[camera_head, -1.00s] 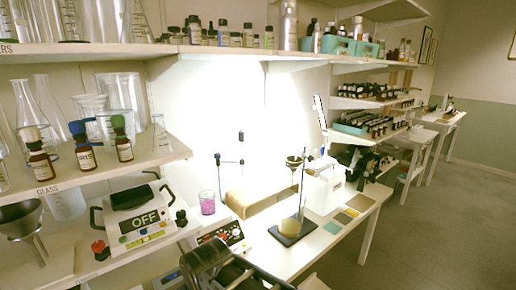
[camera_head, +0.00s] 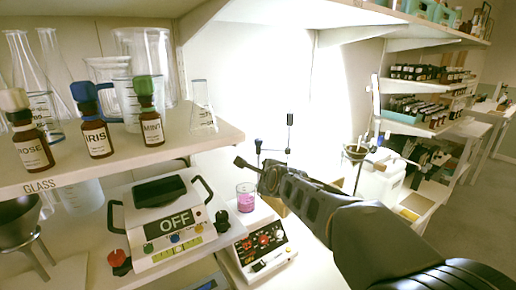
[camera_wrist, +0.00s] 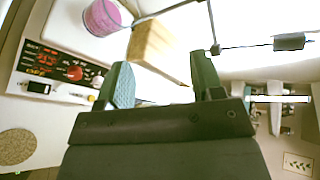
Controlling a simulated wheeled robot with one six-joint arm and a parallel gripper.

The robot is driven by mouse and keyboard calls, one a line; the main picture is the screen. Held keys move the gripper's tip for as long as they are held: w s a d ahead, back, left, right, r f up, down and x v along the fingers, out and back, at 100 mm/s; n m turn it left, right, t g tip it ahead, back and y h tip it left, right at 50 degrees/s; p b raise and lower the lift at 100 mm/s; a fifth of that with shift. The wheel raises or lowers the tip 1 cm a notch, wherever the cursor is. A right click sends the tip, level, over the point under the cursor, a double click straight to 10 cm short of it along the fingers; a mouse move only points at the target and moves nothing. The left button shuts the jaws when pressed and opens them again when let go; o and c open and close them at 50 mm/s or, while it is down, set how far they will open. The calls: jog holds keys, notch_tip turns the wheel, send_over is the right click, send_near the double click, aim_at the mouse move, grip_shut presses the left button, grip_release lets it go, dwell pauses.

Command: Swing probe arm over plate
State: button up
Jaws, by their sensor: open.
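A hot plate stirrer (camera_head: 258,262) with a dark control panel stands on the bench, with a beaker of pink liquid (camera_head: 246,198) on its top. The wrist view shows the panel (camera_wrist: 62,66) at left and the pink beaker (camera_wrist: 103,17) above it. Behind the beaker, a thin dark probe arm on a rod (camera_head: 290,135) shows in the head view. In the wrist view, a rod with a side bar and dark knob (camera_wrist: 289,42) is at upper right. My gripper (camera_wrist: 160,78) is open and empty, apart from the rod. In the head view my gripper (camera_head: 254,174) partly hides the stand.
A tan block (camera_wrist: 152,46) lies beyond my fingers. A white device marked OFF (camera_head: 165,225) stands at left. A shelf edge (camera_head: 130,175) above holds ROSE, IRIS and MINT bottles. A funnel stand (camera_head: 356,155) and white container (camera_head: 378,182) are at right.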

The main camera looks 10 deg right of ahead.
aim_at(259, 140)
jog(key=w+m+t+h, duration=0.1)
jog(key=w+m, duration=0.4)
jog(key=w, duration=0.2)
jog(key=w+d+r+m+t+h+p, duration=0.1)
jog(key=w+m+t, duration=0.1)
jog(key=w+m, duration=0.3)
jog(key=w+d+r+m+t+p, duration=0.1)
jog(key=w+m, duration=0.4)
jog(key=w, duration=0.6)
jog(key=shift+w+d+m+t+h, duration=0.2)
jog(key=shift+m+t+h, duration=0.15)
jog(key=shift+t, duration=0.25)
jog(key=shift+w+d+f+p, duration=0.15)
jog(key=shift+w+p, duration=0.35)
jog(key=shift+w, duration=0.4)
grip_shut()
